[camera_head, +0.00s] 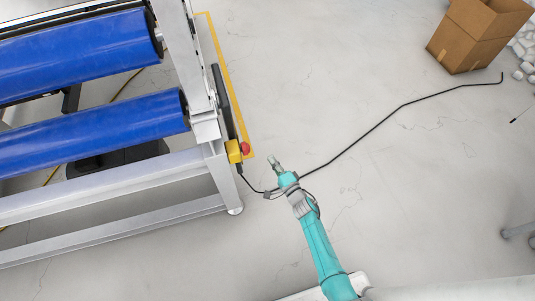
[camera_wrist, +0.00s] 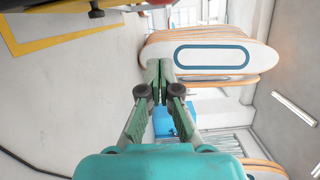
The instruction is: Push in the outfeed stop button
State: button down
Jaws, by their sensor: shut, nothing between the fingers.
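The stop button (camera_head: 245,148) is a red knob on a small yellow box (camera_head: 233,151), fixed to the corner post of the grey roller frame in the head view. My gripper (camera_head: 274,164) is to the right of the button and slightly lower in the picture, with a visible gap between them. Its fingers are shut and empty, and they also show closed together in the wrist view (camera_wrist: 158,78). In the wrist view, part of a red and yellow thing (camera_wrist: 66,5) is cut off by the top edge; I cannot tell whether it is the button.
The roller frame (camera_head: 120,187) with blue rollers (camera_head: 90,130) fills the left. A black cable (camera_head: 385,119) crosses the floor beside my gripper. A cardboard box (camera_head: 470,38) stands at the upper right. The wrist view shows stacked boards (camera_wrist: 185,58). Open floor lies right of the frame.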

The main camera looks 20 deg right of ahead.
jog(key=shift+v, duration=1.8)
jog(key=shift+s, duration=0.1)
jog(key=s+r+n+h, duration=0.2)
jog(key=s+r+n, duration=0.2)
jog(key=s, duration=0.9)
jog(key=s+r+n+h, duration=0.1)
jog(key=s+r+n, duration=0.25)
jog(key=s, duration=0.95)
jog(key=s+r+n+g+h, duration=0.1)
jog(key=s+r+n+g, duration=0.1)
jog(key=s+r+n, duration=0.6)
jog(key=s+r, duration=0.7)
jog(key=r, duration=0.5)
jog(key=shift+s+d+g, duration=0.3)
jog(key=shift+d+g, duration=0.1)
jog(key=shift+n, duration=0.25)
